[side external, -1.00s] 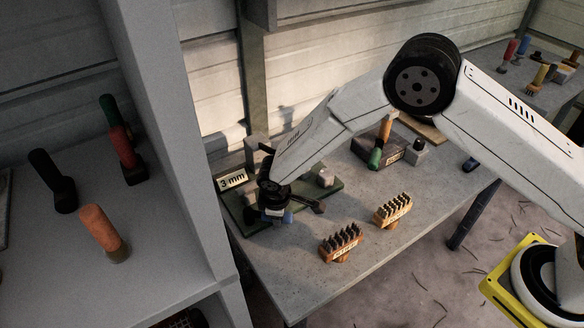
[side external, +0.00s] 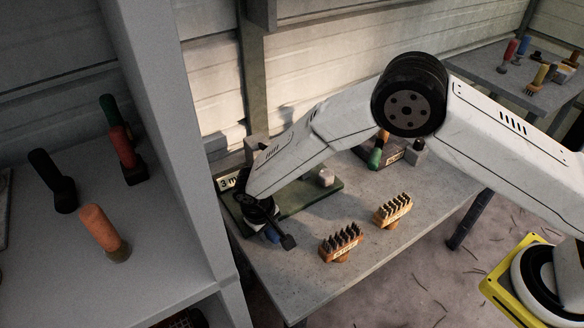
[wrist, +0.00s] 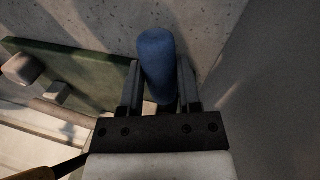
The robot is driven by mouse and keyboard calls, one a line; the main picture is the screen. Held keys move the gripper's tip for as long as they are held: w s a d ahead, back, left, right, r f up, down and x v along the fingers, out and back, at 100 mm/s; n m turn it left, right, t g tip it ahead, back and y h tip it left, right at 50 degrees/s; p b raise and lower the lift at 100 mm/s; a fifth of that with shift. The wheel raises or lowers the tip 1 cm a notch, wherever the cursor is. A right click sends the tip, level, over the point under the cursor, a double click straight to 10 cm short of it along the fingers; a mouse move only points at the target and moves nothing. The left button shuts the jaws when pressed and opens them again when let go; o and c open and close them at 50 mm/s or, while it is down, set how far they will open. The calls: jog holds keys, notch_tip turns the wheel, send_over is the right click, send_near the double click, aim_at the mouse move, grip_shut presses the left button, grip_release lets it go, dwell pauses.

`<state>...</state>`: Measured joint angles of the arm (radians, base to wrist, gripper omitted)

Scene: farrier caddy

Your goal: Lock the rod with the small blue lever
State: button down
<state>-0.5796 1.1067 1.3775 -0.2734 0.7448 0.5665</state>
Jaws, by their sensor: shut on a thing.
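The small blue lever (wrist: 157,58) stands between the fingers of my gripper (wrist: 158,84) in the wrist view, and the gripper is shut on it. In the side view a bit of the blue lever (side external: 272,236) shows just below my gripper (side external: 262,226), at the near left end of the green base (side external: 318,191). The green base (wrist: 85,68) also shows at the left of the wrist view. A pale rod-like bar (wrist: 50,110) runs beside it there. Whether this bar is the rod is unclear. The lever's foot is hidden by my gripper.
Two brushes, one orange-brown (side external: 341,243) and one yellowish (side external: 393,209), lie on the grey bench (side external: 375,245) to the right. A grey shelf unit (side external: 185,150) rises close at left.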

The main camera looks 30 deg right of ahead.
jog(key=shift+s+a+m, duration=0.1)
jog(key=shift+a+m, duration=0.75)
jog(key=shift+m, duration=0.55)
jog(key=shift+c, duration=1.4)
grip_release()
jog(key=shift+r, duration=0.1)
notch_tip(320, 180, up, 8)
jog(key=a, duration=0.1)
jog(key=shift+a+f, duration=0.25)
jog(key=shift+a, duration=0.1)
